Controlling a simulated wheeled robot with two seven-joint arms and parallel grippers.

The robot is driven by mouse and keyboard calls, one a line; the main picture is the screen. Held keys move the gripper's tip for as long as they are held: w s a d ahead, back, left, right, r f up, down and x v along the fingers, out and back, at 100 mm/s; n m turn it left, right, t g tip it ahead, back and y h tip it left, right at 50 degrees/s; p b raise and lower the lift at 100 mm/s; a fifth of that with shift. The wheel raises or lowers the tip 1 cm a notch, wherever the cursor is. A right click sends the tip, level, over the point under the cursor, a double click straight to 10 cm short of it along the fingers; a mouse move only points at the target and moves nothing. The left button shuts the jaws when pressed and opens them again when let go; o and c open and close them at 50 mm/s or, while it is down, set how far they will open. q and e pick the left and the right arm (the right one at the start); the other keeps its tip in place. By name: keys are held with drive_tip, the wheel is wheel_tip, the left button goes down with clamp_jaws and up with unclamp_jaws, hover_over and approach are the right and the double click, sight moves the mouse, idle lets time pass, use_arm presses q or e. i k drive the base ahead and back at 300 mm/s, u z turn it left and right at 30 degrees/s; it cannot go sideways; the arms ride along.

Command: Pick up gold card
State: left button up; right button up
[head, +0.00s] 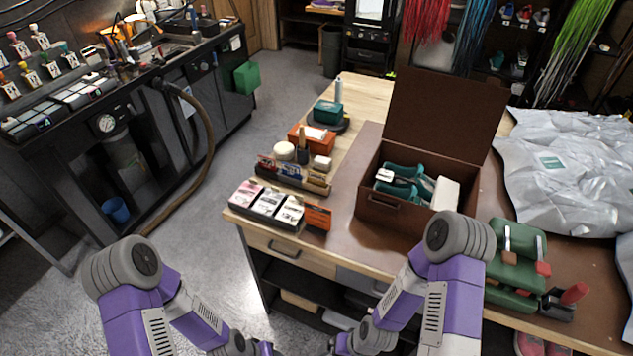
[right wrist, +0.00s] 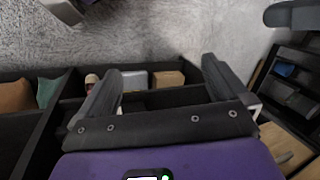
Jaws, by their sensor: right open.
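I cannot single out a gold card with certainty. In the head view a tan-gold card (head: 318,178) stands at the right end of a small card rack (head: 290,184) on the table's left part. An orange card (head: 317,217) stands at the front edge beside flat pink-and-white cards (head: 268,203). My right gripper (right wrist: 162,68) is open and empty in the right wrist view, low in front of the table's shelves. My left arm ends at the bottom edge of the head view; its fingers are cut off there.
An open brown box (head: 414,221) with teal items stands mid-table. Green holders with brushes (head: 515,262) stand right of it. The wooden table's front has a drawer (head: 275,246) and dark open shelves (right wrist: 150,97). Grey floor (head: 215,265) is clear to the left.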

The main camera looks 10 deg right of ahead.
sight(318, 179)
drive_tip(key=z, duration=0.05)
drive_tip(key=k, duration=0.5)
drive_tip(key=u, duration=0.9)
drive_tip(key=i, duration=1.2)
drive_tip(key=z, duration=0.75)
